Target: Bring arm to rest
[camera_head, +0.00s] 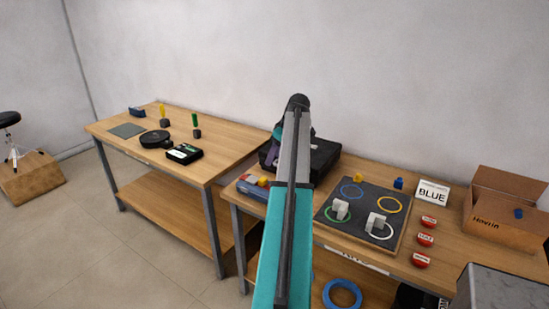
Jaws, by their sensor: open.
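My arm (285,215) rises through the middle of the view, teal below and grey above, with a dark rounded joint (298,101) at its top. It stands in front of the right workbench. The jaws of my gripper cannot be made out; they seem hidden behind the arm. A small purplish part (271,154) shows just left of the arm, and I cannot tell what it belongs to.
The right workbench (440,258) holds a black case (325,157), a dark pad (362,205) with coloured rings, red buttons (426,239), a "BLUE" sign (433,195) and an open cardboard box (505,230). The left workbench (225,152) holds several small items.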

